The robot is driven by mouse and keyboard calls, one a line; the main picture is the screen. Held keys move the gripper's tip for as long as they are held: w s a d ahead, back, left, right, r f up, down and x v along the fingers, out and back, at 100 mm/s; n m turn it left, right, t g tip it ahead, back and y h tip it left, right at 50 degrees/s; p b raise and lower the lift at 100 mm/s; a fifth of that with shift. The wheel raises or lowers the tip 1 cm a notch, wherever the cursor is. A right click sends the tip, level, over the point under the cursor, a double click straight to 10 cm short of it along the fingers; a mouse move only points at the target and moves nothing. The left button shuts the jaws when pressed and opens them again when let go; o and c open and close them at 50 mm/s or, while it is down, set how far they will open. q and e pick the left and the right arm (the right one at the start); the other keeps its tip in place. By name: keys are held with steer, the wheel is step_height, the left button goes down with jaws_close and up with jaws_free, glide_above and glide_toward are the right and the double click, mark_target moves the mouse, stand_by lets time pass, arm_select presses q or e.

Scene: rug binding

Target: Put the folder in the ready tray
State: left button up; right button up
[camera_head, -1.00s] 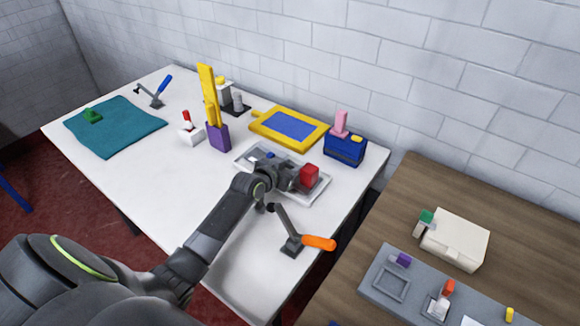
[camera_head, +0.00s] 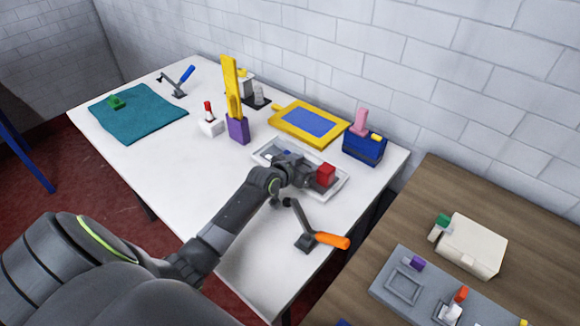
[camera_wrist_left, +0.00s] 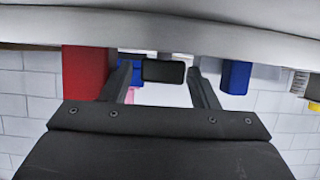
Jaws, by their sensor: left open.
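I cannot tell for sure which thing is the folder. A dark block (camera_wrist_left: 163,71) shows between my fingers in the left wrist view. A shallow pale tray (camera_head: 329,195) lies on the white table; I see no label on it marking it as the ready tray. It holds a red block (camera_head: 326,174) and a small blue piece (camera_head: 287,153). My left gripper (camera_head: 307,174) is open, low over the tray, between these two. In the left wrist view the red block (camera_wrist_left: 83,72) and a blue block (camera_wrist_left: 235,77) flank my left gripper (camera_wrist_left: 163,75). My arm hides part of the tray.
An orange-handled lever clamp (camera_head: 306,241) stands close before the tray. Behind are a purple holder (camera_head: 238,128) with a tall yellow piece, a yellow-framed board (camera_head: 289,133) and a blue box (camera_head: 364,148). A teal mat (camera_head: 140,118) lies far left. A wooden table (camera_head: 385,231) stands right.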

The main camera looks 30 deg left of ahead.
arm_select(q)
steer(key=v, duration=1.1)
steer(key=shift+s+a+r, duration=0.1)
steer(key=shift+r, duration=0.35)
